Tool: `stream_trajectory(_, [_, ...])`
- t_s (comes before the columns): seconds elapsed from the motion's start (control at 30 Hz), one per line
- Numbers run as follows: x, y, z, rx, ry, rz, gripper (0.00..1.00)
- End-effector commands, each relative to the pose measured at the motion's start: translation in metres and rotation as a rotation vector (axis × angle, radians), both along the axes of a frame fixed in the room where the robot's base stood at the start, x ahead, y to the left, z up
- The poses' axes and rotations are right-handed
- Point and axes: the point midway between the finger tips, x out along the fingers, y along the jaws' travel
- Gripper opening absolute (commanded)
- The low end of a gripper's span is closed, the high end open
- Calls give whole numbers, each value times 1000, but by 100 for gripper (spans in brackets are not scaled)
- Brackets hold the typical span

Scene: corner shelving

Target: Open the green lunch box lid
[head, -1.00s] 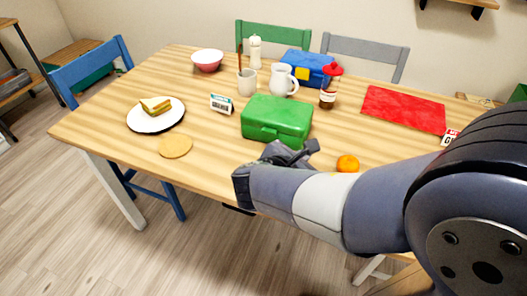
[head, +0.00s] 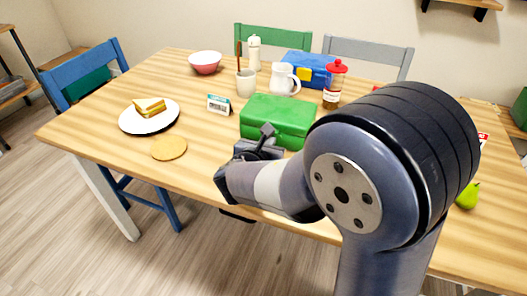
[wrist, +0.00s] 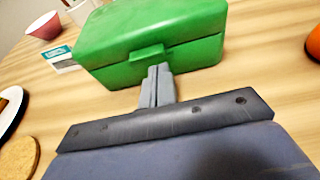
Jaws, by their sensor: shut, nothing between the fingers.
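The green lunch box (head: 279,117) stands on the table with its lid closed. In the wrist view the lunch box (wrist: 150,38) fills the upper middle, with its latch tab (wrist: 147,53) on the front face and the lid seam running at that height. My gripper (wrist: 155,72) is shut and empty. Its fingertips are just in front of and below the latch; I cannot tell if they touch it. In the head view my gripper (head: 267,135) is at the box's front side and hides part of that side.
A white plate with a sandwich (head: 149,106), a round tan mat (head: 169,148) and a small label card (head: 218,104) lie left of the box. A cup (head: 246,84), a white pitcher (head: 283,79), a red-capped jar (head: 333,84) and a blue box (head: 311,66) stand behind it.

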Motion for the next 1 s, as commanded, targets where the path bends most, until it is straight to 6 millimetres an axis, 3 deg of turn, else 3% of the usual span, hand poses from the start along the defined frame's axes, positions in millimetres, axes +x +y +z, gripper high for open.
stream_trajectory(0.2, [12,-4,-5,0,0,-1,0])
stream_trajectory(1.0, [12,-4,7,16,48,-1,0])
